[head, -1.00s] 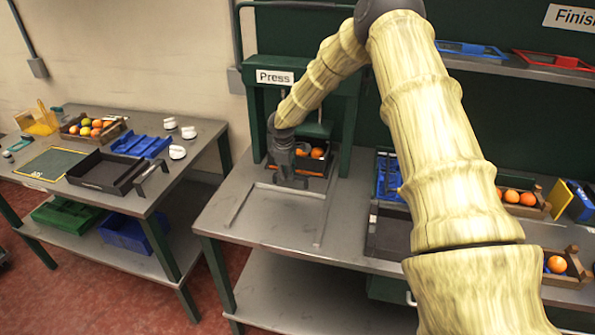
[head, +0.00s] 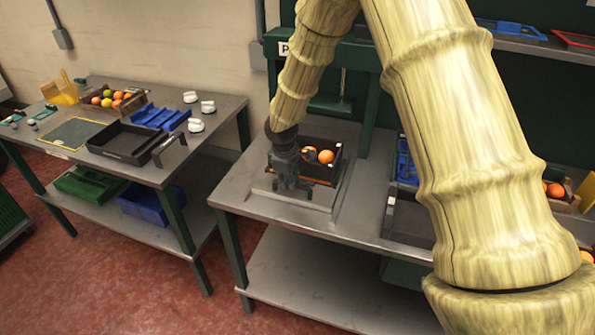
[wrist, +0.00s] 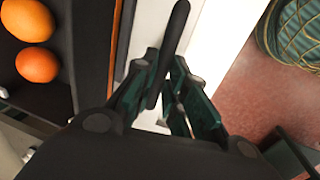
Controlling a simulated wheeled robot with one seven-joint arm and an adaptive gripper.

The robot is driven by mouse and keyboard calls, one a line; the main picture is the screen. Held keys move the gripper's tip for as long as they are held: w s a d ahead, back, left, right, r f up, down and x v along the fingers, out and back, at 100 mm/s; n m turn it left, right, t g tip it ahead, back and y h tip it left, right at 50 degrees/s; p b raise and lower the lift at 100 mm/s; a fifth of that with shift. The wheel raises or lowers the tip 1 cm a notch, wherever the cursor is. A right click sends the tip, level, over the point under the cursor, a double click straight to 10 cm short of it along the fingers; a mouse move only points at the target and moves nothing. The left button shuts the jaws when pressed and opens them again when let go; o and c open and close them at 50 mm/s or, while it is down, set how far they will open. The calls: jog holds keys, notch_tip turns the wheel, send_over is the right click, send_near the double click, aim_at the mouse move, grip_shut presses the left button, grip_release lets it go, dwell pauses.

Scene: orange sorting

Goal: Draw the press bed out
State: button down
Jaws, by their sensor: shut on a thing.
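The press bed (head: 320,203) is a pale plate on the grey bench, out in front of the green press frame (head: 370,120). A dark crate (head: 338,164) with a few oranges (head: 326,156) sits on the bed; it also shows at the left of the wrist view (wrist: 92,50). My gripper (head: 293,188) is at the bed's front side. In the wrist view my gripper (wrist: 168,95) is shut on a dark bar handle (wrist: 176,32) above the pale bed. My gripper hides the handle in the head view.
A side table (head: 215,110) at the left holds an empty black tray (head: 100,143), a blue tray (head: 160,117) and a fruit crate (head: 103,108). A gap of red floor separates it from the bench. A dark tray (head: 408,215) lies right of the bed.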

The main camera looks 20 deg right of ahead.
jog(key=shift+s+a, duration=2.05)
jog(key=shift+s, duration=0.3)
jog(key=c, duration=1.6)
grip_release()
jog(key=shift+o, duration=0.7)
jog(key=shift+s+a+r, duration=0.1)
jog(key=shift+s+a, duration=0.05)
jog(key=shift+a, duration=0.05)
jog(key=shift+d, duration=0.15)
notch_tip(320, 180, up, 12)
jog(key=s+a, duration=0.1)
jog(key=shift+s+a, duration=0.35)
